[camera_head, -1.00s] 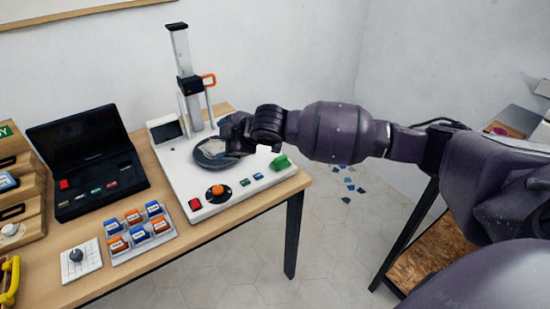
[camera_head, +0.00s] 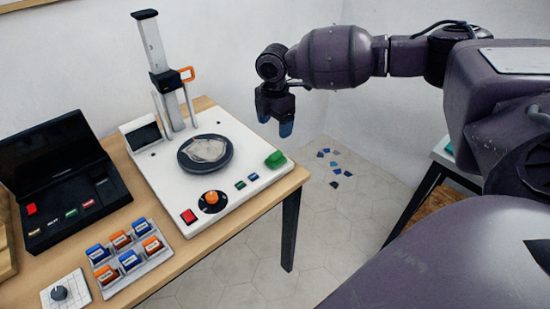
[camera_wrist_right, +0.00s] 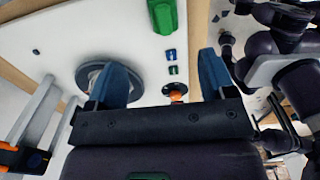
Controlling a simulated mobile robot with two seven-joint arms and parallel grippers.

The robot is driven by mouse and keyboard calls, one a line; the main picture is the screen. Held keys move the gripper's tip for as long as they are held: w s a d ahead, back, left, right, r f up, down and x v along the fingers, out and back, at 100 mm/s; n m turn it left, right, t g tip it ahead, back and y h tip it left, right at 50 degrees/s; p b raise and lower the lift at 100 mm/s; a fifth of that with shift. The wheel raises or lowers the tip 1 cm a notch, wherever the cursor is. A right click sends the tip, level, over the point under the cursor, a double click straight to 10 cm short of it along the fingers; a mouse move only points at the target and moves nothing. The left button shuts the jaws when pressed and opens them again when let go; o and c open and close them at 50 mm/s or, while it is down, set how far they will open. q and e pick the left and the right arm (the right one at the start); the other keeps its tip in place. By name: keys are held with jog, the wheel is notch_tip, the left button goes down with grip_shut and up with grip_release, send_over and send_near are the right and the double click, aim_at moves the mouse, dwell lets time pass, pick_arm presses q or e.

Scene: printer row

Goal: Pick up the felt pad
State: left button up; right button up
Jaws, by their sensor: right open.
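A pale grey-beige, irregular flat piece, which looks like the felt pad (camera_head: 207,150), lies on a dark round plate (camera_head: 187,163) on the white machine. My right gripper (camera_head: 275,118) is to the right of the plate and higher, apart from it, with blue fingertips pointing down. In the wrist view the right gripper (camera_wrist_right: 165,75) is open, with nothing between its fingers. The left finger covers part of the round plate (camera_wrist_right: 88,75) there, and the pad cannot be made out. My left gripper is not in view.
The white machine (camera_head: 160,185) has an upright column (camera_head: 150,45) behind the plate and a green knob (camera_head: 275,160) at its right corner. A black console (camera_head: 70,190) and a tray of orange and blue blocks (camera_head: 128,258) stand left. The table ends just right of the machine.

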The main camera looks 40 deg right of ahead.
send_over(276, 154)
jog(key=f, duration=0.3)
jog(key=f+b, duration=0.1)
jog(key=f, duration=0.1)
jog(key=shift+w, duration=0.4)
jog(key=shift+s+f, duration=0.1)
jog(key=shift+f, duration=0.85)
jog(key=f, duration=0.2)
jog(key=f+b, duration=0.1)
jog(key=shift+s+f, duration=0.2)
jog(key=shift+s, duration=0.05)
jog(key=shift+f, duration=0.35)
pick_arm(q)
notch_tip(276, 154, down, 2)
jog(key=shift+a+f, duration=0.1)
jog(key=shift+f, duration=0.05)
pick_arm(e)
jog(key=shift+r, duration=0.1)
